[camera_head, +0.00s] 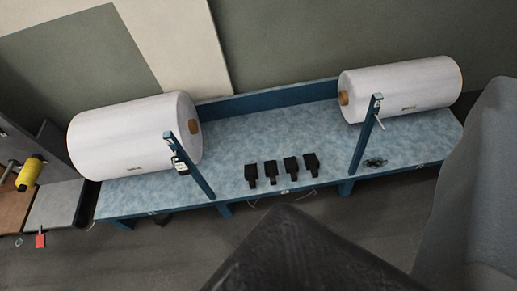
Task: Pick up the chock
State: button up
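Several small black blocks (281,171) stand in a row on the blue bench (230,150), between its two upright posts. Each has a wider body and a narrow stub toward the front edge. They are too small to tell whether one is the chock, and I see no other clear chock. No gripper fingers show in this view. A dark, blurred, angular shape (305,255) fills the bottom middle, and I cannot tell what it is.
White rolls lie on the bench at left (130,137) and right (410,88). Blue posts (190,165) stand in front of them. A large grey shape (475,190) blocks the right edge. A yellow spool (29,173) is at far left.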

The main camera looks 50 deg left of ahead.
aim_at(251, 171)
jog(key=u, duration=0.35)
jog(key=i, duration=0.9)
jog(key=u, duration=0.55)
